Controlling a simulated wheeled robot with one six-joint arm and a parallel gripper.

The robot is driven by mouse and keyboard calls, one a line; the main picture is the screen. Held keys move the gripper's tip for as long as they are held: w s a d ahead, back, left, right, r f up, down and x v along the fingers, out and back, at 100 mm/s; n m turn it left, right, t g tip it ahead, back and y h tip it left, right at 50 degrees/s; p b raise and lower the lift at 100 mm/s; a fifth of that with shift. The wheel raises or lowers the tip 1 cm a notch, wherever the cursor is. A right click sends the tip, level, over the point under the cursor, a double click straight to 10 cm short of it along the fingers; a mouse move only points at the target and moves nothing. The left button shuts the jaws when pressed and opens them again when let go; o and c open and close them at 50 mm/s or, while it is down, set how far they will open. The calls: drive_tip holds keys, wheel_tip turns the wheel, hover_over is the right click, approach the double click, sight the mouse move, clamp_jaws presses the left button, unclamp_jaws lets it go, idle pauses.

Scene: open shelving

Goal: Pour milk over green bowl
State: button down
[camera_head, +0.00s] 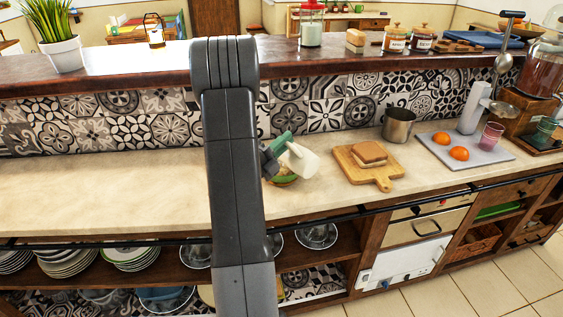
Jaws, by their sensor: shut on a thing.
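My gripper (270,160) shows just right of my arm, which hides part of it. It is shut on the milk container (302,160), a white piece with a green part at its upper left. The container is tilted and held above the counter. The green bowl (284,181) sits on the counter just below the container, partly hidden by it and by my arm. The bowl's contents and any flow of milk are too small to make out.
A cutting board (384,183) with a sandwich (369,153) lies to the right. Behind it stands a metal pot (399,125). A tray (490,154) with oranges is farther right. The counter (100,195) left of my arm is clear.

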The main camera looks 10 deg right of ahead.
drive_tip(key=shift+w+a+r+p, duration=0.1)
drive_tip(key=shift+w+r+p, duration=0.05)
drive_tip(key=shift+p, duration=0.15)
drive_tip(key=shift+w+a+f+n+t+y+p, duration=0.2)
drive_tip(key=shift+n+t+p, duration=0.1)
drive_tip(key=shift+n, duration=0.25)
drive_tip(key=shift+w+a+f+n+t+y+p, duration=0.1)
drive_tip(key=shift+w+f+n+t+p, duration=0.15)
drive_tip(key=shift+n, duration=0.3)
drive_tip(key=shift+g, duration=0.25)
